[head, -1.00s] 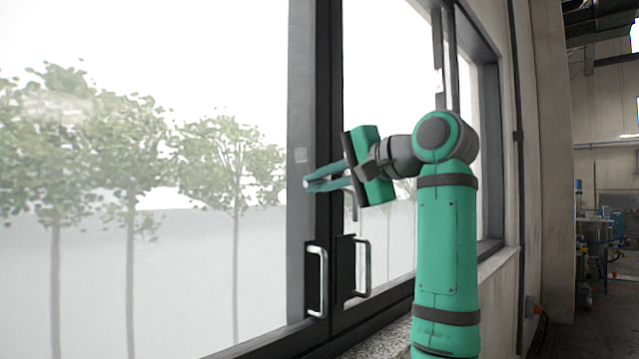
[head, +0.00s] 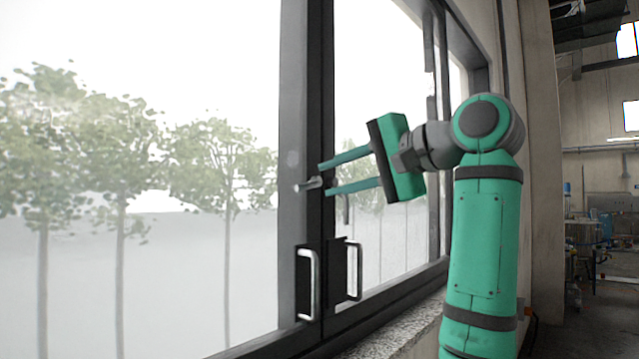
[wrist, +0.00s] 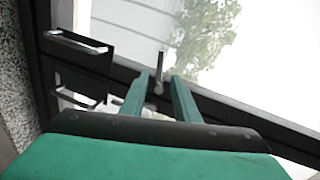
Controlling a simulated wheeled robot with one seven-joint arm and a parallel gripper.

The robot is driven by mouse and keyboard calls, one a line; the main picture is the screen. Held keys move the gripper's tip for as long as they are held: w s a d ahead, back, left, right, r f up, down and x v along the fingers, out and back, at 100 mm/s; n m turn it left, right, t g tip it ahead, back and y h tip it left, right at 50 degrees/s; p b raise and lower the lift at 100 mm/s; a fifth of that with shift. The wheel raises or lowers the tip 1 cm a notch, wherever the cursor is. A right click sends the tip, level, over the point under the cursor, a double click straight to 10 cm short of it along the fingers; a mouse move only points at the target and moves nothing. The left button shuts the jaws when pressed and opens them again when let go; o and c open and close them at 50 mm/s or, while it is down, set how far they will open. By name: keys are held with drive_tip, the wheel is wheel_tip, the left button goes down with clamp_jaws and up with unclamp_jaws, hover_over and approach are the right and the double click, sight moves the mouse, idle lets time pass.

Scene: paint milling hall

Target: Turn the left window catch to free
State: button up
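The window catch (head: 308,184) is a small metal lever on the dark upright where the two window sashes meet. In the head view it lies nearly level, its free end toward the left. In the wrist view the catch (wrist: 160,70) shows as a short lever with a round base, just past and between my fingertips. My gripper (head: 322,178) is open, with one finger above the catch's level and one below. Nothing is held. In the wrist view my gripper (wrist: 159,73) has its fingers on either side of the lever's base. I cannot tell whether either finger touches it.
Two silver pull handles on dark plates, a left one (head: 314,284) and a right one (head: 355,270), stand below the catch. A speckled sill (head: 400,336) runs under the window. A wall edge (head: 548,150) stands right of my arm.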

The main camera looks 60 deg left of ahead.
drive_tip(key=shift+v, duration=1.95)
drive_tip(key=shift+f, duration=0.1)
